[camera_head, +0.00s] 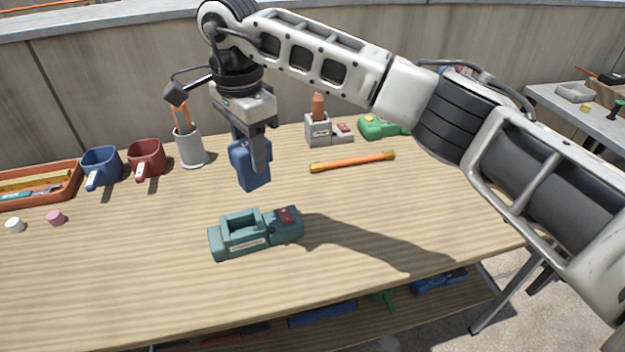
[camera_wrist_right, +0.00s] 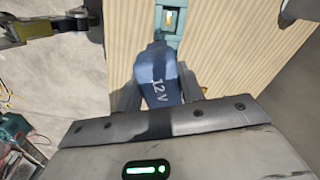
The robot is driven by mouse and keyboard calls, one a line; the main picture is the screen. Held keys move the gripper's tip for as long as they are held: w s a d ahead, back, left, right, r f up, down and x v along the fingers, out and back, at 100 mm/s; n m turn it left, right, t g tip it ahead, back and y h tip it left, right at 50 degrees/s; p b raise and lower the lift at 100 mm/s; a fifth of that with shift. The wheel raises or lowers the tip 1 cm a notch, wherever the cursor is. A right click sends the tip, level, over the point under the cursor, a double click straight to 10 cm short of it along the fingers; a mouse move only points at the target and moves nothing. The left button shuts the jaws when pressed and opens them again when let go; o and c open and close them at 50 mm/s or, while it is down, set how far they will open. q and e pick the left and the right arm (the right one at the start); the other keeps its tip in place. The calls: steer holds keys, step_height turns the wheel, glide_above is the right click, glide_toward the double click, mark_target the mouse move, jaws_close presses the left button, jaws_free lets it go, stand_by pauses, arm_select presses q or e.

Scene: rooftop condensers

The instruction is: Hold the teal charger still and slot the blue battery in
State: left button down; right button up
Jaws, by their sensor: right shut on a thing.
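The teal charger (camera_head: 222,246) sits on the wooden table, with an open socket in its left part and a dark red panel at its right end. Its end also shows at the top of the right wrist view (camera_wrist_right: 169,20). My right gripper (camera_head: 258,155) is shut on the blue battery (camera_head: 247,176) and holds it upright above the table, behind the charger and apart from it. In the right wrist view the battery (camera_wrist_right: 160,75) shows the marking "12 V". Its far side is hidden. My left gripper is not in the head view, and nothing touches the charger.
A blue mug (camera_head: 100,168), a red mug (camera_head: 147,160) and a grey cup (camera_head: 190,150) stand at the back left. A grey charger (camera_head: 318,130), a green tool (camera_head: 378,127) and an orange bar (camera_head: 352,162) lie at the back right. The table around the teal charger is clear.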

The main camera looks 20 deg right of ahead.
steer(key=w+a+r+m, duration=0.2)
steer(key=a+r+m, duration=0.1)
steer(key=a+m, duration=0.1)
step_height(320, 180, down, 11)
steer(key=shift+s, duration=0.25)
stand_by(0.4)
step_height(320, 180, up, 12)
stand_by(0.7)
